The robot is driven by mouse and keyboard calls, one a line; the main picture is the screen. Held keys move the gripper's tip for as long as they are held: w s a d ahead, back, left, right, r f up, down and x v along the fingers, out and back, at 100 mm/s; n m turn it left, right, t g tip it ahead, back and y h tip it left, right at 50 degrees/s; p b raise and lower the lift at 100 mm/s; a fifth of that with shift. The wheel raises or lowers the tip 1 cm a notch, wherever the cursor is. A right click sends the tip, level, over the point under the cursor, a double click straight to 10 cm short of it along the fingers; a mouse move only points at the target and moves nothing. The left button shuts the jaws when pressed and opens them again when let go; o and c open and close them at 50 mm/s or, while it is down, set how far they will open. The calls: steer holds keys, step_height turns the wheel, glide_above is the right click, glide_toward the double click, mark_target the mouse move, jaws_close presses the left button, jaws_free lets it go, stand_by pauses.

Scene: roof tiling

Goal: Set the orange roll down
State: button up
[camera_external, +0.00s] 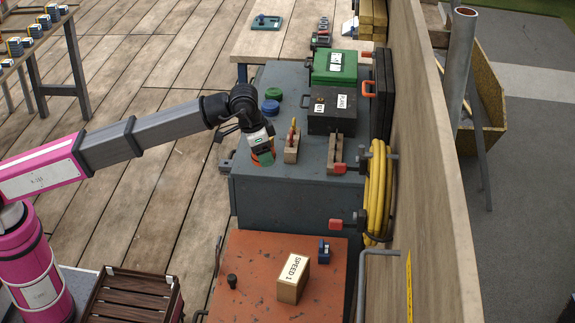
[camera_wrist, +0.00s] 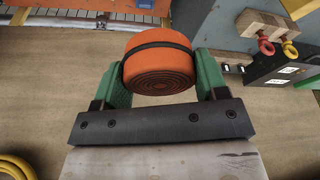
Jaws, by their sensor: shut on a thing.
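The orange roll (camera_wrist: 158,62) is a thick disc with a dark band around it. In the wrist view it sits between the two green fingers of my gripper (camera_wrist: 160,80), which press on it from both sides. In the external view my gripper (camera_external: 263,152) is low at the left edge of the grey cabinet top (camera_external: 300,185), covering most of the roll. I cannot tell whether the roll touches the top.
Black (camera_external: 333,122) and green (camera_external: 335,67) cases lie farther back.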

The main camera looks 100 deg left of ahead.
mark_target(270, 252)
step_height(270, 252, down, 37)
steer(key=shift+r, duration=0.15)
stand_by(0.5)
steer(key=o, duration=1)
steer(key=shift+o, duration=0.2)
steer(key=v, duration=1.2)
steer(key=shift+a, duration=0.1)
